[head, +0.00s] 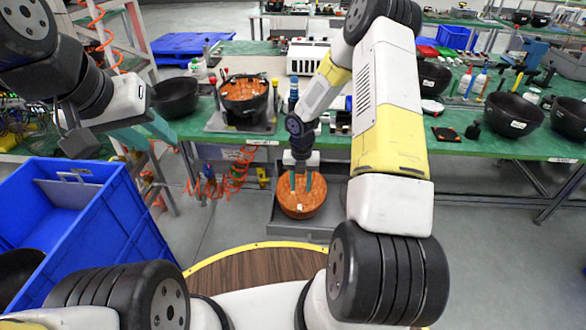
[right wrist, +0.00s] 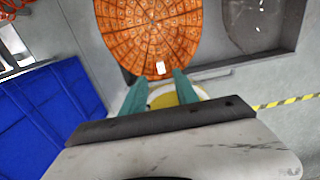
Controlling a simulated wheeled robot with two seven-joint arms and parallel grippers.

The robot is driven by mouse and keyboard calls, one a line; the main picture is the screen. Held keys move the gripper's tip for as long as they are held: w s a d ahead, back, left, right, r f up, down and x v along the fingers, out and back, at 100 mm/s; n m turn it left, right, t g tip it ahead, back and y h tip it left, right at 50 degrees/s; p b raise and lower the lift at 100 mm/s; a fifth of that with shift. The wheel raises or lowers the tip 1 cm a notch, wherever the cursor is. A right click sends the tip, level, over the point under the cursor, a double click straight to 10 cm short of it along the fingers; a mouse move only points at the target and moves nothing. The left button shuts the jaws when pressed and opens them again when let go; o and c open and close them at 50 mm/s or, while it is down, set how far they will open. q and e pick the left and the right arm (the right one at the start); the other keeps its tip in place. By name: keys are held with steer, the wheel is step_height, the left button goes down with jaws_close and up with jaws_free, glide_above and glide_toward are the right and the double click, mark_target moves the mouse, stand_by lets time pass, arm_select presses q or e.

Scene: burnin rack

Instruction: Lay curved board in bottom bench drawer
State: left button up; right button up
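The orange curved board (head: 303,204) lies over the open grey bottom drawer (head: 275,230) under the bench. In the right wrist view the board (right wrist: 155,32) is a large orange tiled disc with a small white tag near its lower edge. My right gripper (head: 301,183) is over the board, fingers pointing down. Its teal fingers (right wrist: 160,82) are apart at the board's near edge, with nothing seen clamped between them. Whether they touch the board is unclear. My left gripper (head: 147,132) is at the upper left, with teal fingers apart and empty.
A blue bin (head: 95,225) stands at the left with a dark bowl in it. On the green bench (head: 390,146) are another orange board in a dark bowl (head: 243,92), several black bowls and tools. A red coiled hose (head: 215,185) hangs left of the drawer.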

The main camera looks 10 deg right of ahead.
steer(key=s+d+r+m+t, duration=0.1)
steer(key=s+r+m, duration=0.2)
steer(key=r+m, duration=0.7)
steer(key=s+d+r+m+t, duration=0.1)
steer(key=s+r+m+t, duration=0.3)
steer(key=r, duration=1.2)
steer(key=s+a+r+m+t+y, duration=0.1)
steer(key=s+a+r+m, duration=0.3)
steer(key=s+r+m, duration=0.9)
steer(key=s+m+y, duration=0.1)
steer(key=s+m, duration=0.3)
steer(key=m, duration=0.1)
steer(key=shift+s+r, duration=0.15)
steer(key=shift+r, duration=0.15)
steer(key=shift+a, duration=0.1)
steer(key=shift+c, duration=0.3)
